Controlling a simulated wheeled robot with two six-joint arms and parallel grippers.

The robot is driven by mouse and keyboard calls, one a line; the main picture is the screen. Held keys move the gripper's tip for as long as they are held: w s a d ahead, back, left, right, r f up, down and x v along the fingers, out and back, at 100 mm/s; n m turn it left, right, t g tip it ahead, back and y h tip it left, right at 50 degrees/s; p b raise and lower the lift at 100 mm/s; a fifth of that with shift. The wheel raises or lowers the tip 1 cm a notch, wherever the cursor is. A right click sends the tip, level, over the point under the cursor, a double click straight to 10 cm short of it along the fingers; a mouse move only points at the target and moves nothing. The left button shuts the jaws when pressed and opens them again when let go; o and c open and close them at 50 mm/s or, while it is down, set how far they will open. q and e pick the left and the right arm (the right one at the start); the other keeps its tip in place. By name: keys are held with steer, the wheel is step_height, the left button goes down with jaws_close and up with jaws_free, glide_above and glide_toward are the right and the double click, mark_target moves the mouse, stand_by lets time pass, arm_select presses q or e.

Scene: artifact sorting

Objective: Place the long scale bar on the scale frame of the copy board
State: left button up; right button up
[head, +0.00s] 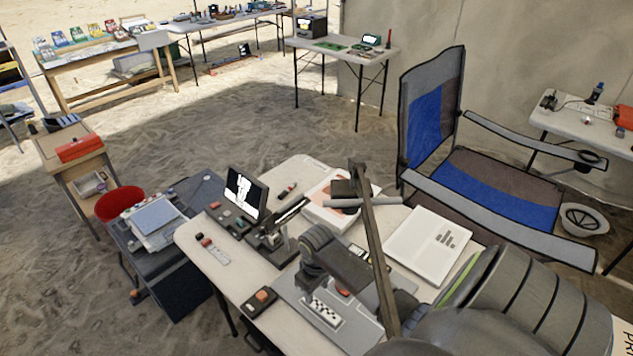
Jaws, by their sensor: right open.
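The copy board (283,287) is a grey board at the front of the near table, with a tall brown column rising beside it. A pale bar with black checks (326,312), which looks like a scale bar, lies on the board inside thin light lines that look like the scale frame. I cannot tell whether it is the long one or exactly seated. My right gripper (310,284) comes in from the lower right and points down just above the bar's far end. It is open; whether it touches the bar is unclear. My left gripper is not in view.
A folding chair (505,185) stands behind right. A red bin (120,202) is at left.

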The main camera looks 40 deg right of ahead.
step_height(320, 180, up, 6)
steer(key=shift+f, duration=0.1)
stand_by(0.7)
